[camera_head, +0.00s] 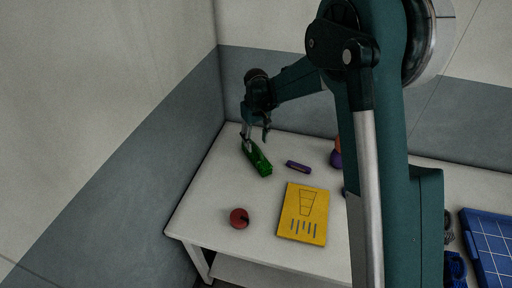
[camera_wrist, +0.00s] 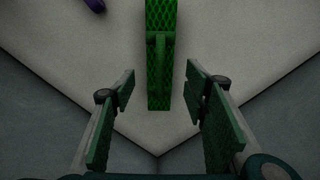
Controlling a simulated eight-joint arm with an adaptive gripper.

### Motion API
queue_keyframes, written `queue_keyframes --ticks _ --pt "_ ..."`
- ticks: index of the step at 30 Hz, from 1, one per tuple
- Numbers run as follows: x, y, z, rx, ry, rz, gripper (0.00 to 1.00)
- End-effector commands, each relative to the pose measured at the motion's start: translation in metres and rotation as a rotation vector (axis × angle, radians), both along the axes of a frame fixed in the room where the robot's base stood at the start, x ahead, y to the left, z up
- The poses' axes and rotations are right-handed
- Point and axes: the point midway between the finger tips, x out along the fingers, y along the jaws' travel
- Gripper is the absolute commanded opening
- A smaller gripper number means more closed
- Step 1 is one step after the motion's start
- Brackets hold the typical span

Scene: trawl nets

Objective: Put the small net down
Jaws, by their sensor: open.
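The small net is a green, mesh-patterned bar (camera_head: 257,158) lying on the back left part of the white table. In the wrist view the green net (camera_wrist: 160,60) lies upright in the picture, with a raised handle-like part near its middle. My gripper (camera_head: 256,138) is at the net's far end in the head view. In the wrist view my gripper (camera_wrist: 162,92) is open, with its fingers apart on either side of the net's near end. Clear gaps show between the fingers and the net.
The white table (camera_head: 205,190) also holds a purple bar (camera_head: 298,167), a yellow panel (camera_head: 303,214) with a drawn net and a red ball (camera_head: 239,218). A blue gridded tray (camera_head: 490,245) is at far right. Grey walls stand close behind and left. My arm hides part of the table.

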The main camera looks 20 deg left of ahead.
Motion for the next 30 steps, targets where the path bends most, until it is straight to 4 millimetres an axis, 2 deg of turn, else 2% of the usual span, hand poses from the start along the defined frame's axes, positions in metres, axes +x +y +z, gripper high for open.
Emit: queue_keyframes --ticks 3,9,30 --pt "0.000 0.000 0.016 0.000 0.000 0.000 0.45" --pt "0.000 0.000 0.030 0.000 0.000 0.000 0.45" --pt "0.000 0.000 0.032 0.000 0.000 0.000 0.45"
